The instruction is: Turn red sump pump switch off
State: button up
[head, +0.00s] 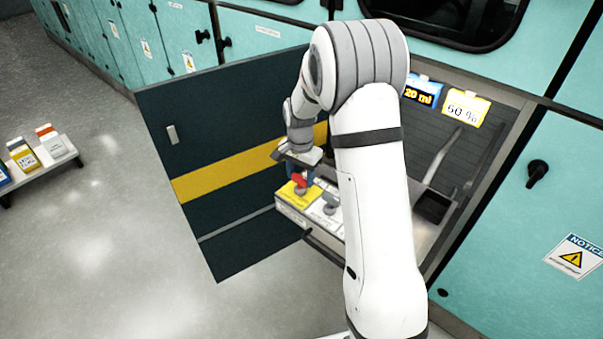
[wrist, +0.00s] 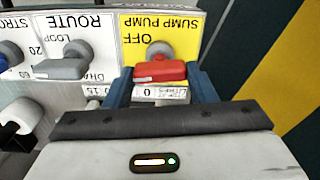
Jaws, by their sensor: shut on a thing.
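The red sump pump switch (wrist: 160,71) sits on a grey round base on a yellow panel (wrist: 185,35) lettered SUMP PUMP and OFF, which appears upside down in the wrist view. My gripper (wrist: 160,82) has its blue fingers on the two sides of the red handle and is shut on it. In the head view, the red switch (head: 299,181) shows under my gripper (head: 299,172) at the left end of the control box. I cannot tell exactly which mark the handle points to.
A grey ROUTE switch (wrist: 62,68) is beside the yellow panel, with a blue-handled one (wrist: 4,62) further along. An open dark door (head: 225,150) with a yellow band stands close to my wrist. A low shelf (head: 45,168) with cartons is at far left.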

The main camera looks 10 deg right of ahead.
aim_at(300, 176)
jog(key=shift+w+r+m, duration=0.1)
jog(key=shift+m, duration=0.5)
jog(key=o, duration=1)
notch_tip(300, 176, up, 7)
jog(key=shift+r+p, duration=0.15)
jog(key=shift+p, duration=0.2)
jog(key=shift+r, duration=0.2)
